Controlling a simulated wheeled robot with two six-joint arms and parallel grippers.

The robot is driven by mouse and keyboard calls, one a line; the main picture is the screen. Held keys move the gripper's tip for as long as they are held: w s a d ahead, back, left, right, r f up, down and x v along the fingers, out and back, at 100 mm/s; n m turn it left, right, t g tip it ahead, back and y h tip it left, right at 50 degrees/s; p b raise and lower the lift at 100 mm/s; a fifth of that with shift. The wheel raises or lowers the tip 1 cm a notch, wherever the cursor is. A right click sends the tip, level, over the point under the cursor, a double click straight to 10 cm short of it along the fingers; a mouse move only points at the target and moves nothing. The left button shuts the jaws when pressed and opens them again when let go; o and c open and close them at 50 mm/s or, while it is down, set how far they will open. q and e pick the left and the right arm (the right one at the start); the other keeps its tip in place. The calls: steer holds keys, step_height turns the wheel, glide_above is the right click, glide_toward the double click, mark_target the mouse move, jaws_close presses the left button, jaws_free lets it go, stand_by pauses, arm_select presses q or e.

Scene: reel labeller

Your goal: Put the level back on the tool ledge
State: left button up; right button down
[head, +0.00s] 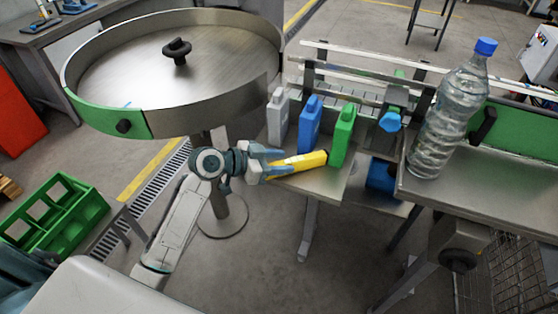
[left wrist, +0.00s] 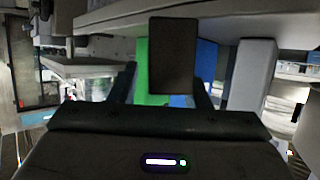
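The level (head: 305,160) is a yellow bar lying crosswise in front of the bottles, over the front of a small grey ledge (head: 322,183). My left gripper (head: 272,162) is shut on its left end. In the left wrist view the level's dark end (left wrist: 172,55) shows between the fingers of my left gripper (left wrist: 163,92). I cannot tell whether the level touches the ledge or hovers just above it. My right gripper is in neither view.
Grey (head: 278,118), blue (head: 310,122) and green (head: 343,135) bottles stand close behind the level. A round steel turntable (head: 220,60) is at the left. A large clear bottle (head: 445,115) stands on the bench at the right. A green crate (head: 55,215) is at lower left.

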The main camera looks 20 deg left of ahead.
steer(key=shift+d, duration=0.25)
arm_select(q)
steer(key=shift+s+a+r, duration=0.1)
steer(key=shift+s+a, duration=0.1)
steer(key=shift+a, duration=0.05)
steer(key=b+v, duration=0.4)
steer(key=v, duration=0.7)
steer(key=shift+r, duration=0.2)
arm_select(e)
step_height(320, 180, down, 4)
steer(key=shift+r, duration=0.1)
arm_select(q)
steer(key=shift+s, duration=0.1)
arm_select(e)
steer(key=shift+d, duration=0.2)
